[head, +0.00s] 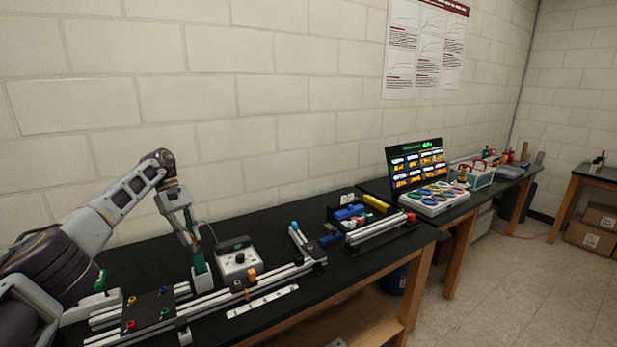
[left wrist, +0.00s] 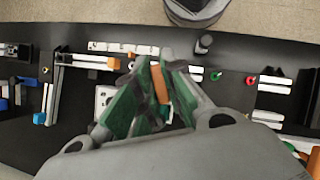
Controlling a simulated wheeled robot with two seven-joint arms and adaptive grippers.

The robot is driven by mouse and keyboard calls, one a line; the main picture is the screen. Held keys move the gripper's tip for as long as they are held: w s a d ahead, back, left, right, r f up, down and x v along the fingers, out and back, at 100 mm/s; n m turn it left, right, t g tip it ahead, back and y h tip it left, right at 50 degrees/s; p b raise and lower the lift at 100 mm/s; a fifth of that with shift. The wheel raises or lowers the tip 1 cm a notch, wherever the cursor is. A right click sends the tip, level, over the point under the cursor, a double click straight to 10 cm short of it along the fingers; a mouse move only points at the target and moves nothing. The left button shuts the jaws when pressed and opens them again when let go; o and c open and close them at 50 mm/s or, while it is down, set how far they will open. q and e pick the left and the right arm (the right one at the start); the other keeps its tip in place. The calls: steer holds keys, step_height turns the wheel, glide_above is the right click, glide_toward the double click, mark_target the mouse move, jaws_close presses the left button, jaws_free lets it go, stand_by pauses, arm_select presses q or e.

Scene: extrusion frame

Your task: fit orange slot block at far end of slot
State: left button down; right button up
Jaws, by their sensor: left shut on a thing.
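My left gripper (head: 197,262) reaches down over the near bench on the left in the head view. Its green-padded fingers also show in the left wrist view (left wrist: 160,95). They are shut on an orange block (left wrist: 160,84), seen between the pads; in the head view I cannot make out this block. The long slotted rail (head: 220,299) lies along the bench beside the gripper. Another small orange piece (head: 252,274) sits at the rail, right of the gripper. My right gripper is not in view.
A grey box with a dial (head: 240,262) stands behind the rail. A black panel with coloured knobs (head: 150,311) is left of the gripper. A blue-tipped short rail (head: 297,238) stands right. A flat pale strip (head: 262,301) lies in front, near the bench edge.

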arm_select(q)
steer(key=shift+s+m, duration=0.1)
steer(key=shift+m, duration=0.2)
steer(key=shift+s+d+f, duration=0.1)
steer(key=shift+d, duration=0.25)
steer(key=s+d+f+m+g+y, duration=0.2)
steer(key=s+d+f+m, duration=0.2)
steer(key=d+f, duration=0.3)
steer(key=s+d+f+m+y, duration=0.1)
steer(key=s+d+f+m, duration=0.1)
steer(key=s+f, duration=0.5)
steer(key=s+d+f+m+y, duration=0.1)
steer(key=s+d+f+m, duration=0.2)
steer(key=s+f, duration=0.5)
step_height(320, 180, down, 2)
steer(key=shift+f+m+y, duration=0.25)
steer(key=shift+m+y, duration=0.15)
steer(key=shift+m, duration=0.1)
steer(key=shift+a, duration=0.1)
stand_by(0.3)
